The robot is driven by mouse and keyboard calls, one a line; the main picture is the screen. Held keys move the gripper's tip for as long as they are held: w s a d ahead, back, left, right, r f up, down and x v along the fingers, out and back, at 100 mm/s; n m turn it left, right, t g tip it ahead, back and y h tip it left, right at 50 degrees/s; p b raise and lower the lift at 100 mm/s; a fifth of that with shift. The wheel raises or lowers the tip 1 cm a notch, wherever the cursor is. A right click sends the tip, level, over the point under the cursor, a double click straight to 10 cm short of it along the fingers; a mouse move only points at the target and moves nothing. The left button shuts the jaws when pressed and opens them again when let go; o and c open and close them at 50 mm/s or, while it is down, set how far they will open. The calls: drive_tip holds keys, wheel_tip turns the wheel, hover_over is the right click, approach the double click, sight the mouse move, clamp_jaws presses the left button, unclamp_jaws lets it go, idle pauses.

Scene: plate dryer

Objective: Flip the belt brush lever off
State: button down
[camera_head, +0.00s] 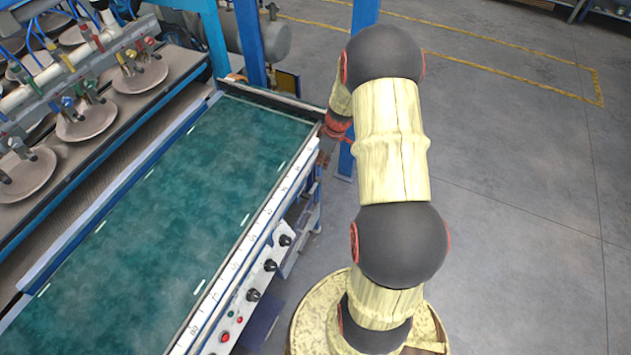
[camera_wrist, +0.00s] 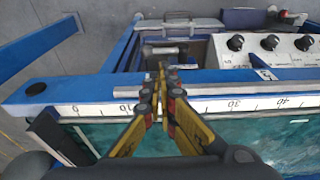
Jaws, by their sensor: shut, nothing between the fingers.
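My gripper (camera_wrist: 163,70) is shut and empty in the wrist view. Its yellow and dark fingers reach over the ruler-marked edge, with the tips in front of a grey metal recess (camera_wrist: 195,50) in the blue frame. In the head view my arm hides most of the gripper, near the far right corner of the belt table. Black knobs (camera_wrist: 270,42) sit on a white panel to the right of the fingertips, apart from them. They also show on the panel in the head view (camera_head: 270,265). I cannot tell which part is the belt brush lever; the fingers may hide it.
The green belt (camera_head: 190,190) lies left of my arm, edged by a ruler strip (camera_wrist: 235,104). A blue post (camera_head: 362,20) stands behind my arm. Plates (camera_head: 140,78) sit on a rack at the left. The floor (camera_head: 530,200) at the right is clear.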

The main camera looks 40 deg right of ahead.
sight(315, 185)
drive_tip(key=f+b, duration=0.1)
drive_tip(key=f, duration=0.3)
drive_tip(key=w+f+b, duration=0.1)
drive_tip(key=f, duration=0.4)
drive_tip(key=w+a+f+b, duration=0.1)
drive_tip(key=f, duration=0.3)
drive_tip(key=shift+w+f, duration=0.25)
drive_tip(key=shift+f, duration=0.15)
drive_tip(key=shift+d+f+y+b, duration=0.1)
drive_tip(key=shift+f+y+b, duration=0.1)
drive_tip(key=shift+y+b, duration=0.2)
